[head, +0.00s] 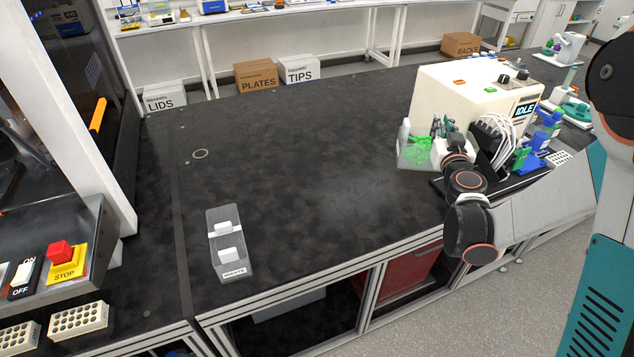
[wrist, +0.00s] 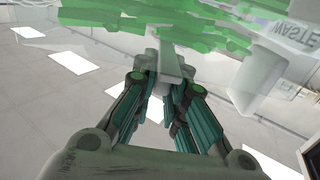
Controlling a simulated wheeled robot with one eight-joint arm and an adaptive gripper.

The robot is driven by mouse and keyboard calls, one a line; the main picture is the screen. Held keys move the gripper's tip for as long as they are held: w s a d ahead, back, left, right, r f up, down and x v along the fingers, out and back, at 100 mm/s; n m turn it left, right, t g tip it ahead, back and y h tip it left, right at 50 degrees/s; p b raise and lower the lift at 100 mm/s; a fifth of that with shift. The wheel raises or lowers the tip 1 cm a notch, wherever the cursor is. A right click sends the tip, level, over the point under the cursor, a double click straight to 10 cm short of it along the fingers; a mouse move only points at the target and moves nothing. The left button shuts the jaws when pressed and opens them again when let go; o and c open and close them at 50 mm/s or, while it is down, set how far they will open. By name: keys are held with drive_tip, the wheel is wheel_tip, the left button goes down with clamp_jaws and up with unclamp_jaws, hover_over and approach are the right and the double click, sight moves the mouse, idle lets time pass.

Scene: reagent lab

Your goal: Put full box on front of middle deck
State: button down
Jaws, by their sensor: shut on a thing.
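The full box (head: 413,152) is a clear box with green contents, held above the black bench in front of the white machine. In the wrist view the box (wrist: 262,62) fills the top, with green pieces inside and a WASTE label at right. My gripper (wrist: 168,72) is shut on a pale tab of the box. In the head view my gripper (head: 440,128) is at the box's right side, partly hidden by my wrist. Which surface is the middle deck I cannot tell.
A second clear WASTE box (head: 232,268) with white tabs, seemingly empty, stands on the bench (head: 300,190) near its front edge. The white machine (head: 460,95) reads IDLE, with tubes and blue-green parts beside it. A red STOP button (head: 60,251) is at left. The bench middle is clear.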

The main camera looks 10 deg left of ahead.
drive_tip(key=w+a+n+g+y+b, duration=0.1)
drive_tip(key=w+a+n+g+y, duration=0.2)
drive_tip(key=w+a, duration=0.65)
drive_tip(key=w+a+n+y, duration=0.3)
drive_tip(key=w+a+y, duration=0.3)
drive_tip(key=a, duration=0.6)
wheel_tip(320, 180, down, 19)
drive_tip(key=b, duration=0.6)
drive_tip(key=shift+a+r, duration=0.15)
drive_tip(key=shift+a, duration=0.1)
drive_tip(key=shift+s, duration=0.1)
drive_tip(key=shift+f, duration=0.2)
drive_tip(key=c, duration=1.6)
unclamp_jaws()
drive_tip(key=shift+c, duration=0.2)
drive_tip(key=shift+r, duration=0.2)
